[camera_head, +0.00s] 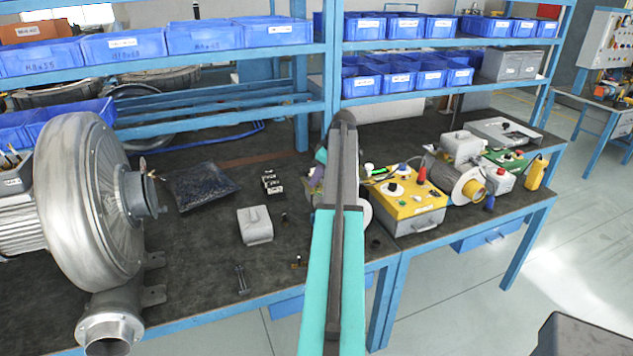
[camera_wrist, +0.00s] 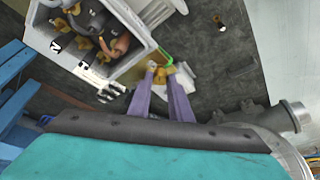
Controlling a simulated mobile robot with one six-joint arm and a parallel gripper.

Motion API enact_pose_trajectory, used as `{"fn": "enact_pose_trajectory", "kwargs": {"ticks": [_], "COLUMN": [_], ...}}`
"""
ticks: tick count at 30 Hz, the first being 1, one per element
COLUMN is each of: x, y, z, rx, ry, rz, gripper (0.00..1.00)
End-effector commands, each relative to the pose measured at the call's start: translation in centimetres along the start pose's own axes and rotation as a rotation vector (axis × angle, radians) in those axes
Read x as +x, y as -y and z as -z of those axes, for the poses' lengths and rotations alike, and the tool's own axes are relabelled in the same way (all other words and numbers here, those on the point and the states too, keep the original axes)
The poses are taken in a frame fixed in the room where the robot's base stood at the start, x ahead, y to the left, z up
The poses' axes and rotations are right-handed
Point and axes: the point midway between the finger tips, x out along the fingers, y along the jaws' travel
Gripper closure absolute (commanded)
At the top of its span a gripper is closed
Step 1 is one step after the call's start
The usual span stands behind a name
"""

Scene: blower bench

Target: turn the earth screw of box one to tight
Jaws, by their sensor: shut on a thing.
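In the wrist view an open grey box (camera_wrist: 149,50), which I take to be box one, shows dark wiring and several brass-coloured terminals (camera_wrist: 75,10) inside. My gripper (camera_wrist: 161,76) has two purple fingers reaching to the outside of the box's near corner. They are shut on a small brass-coloured piece, the earth screw (camera_wrist: 160,73), beside a green-yellow wire (camera_wrist: 166,58). How far the screw is turned cannot be told. In the head view my own arm hides most of the box and the screw; only a bit of purple finger shows beside it.
A large grey blower (camera_head: 85,190) stands at left on the dark bench (camera_head: 205,255). A grey cover (camera_head: 255,225), a black bag (camera_head: 202,187) and a black-white block (camera_head: 272,183) lie near. A yellow box (camera_head: 408,205) stands at right. Shelves with blue bins (camera_head: 205,38) rise behind.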

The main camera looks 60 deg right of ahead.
Motion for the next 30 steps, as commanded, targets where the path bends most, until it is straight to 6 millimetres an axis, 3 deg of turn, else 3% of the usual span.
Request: {"fn": "enact_pose_trajectory", "kwargs": {"ticks": [30], "x": [0.17], "y": [0.79], "z": [0.19], "rx": [0.767], "ry": [0.004], "rz": [-0.321], "gripper": [1.00]}}
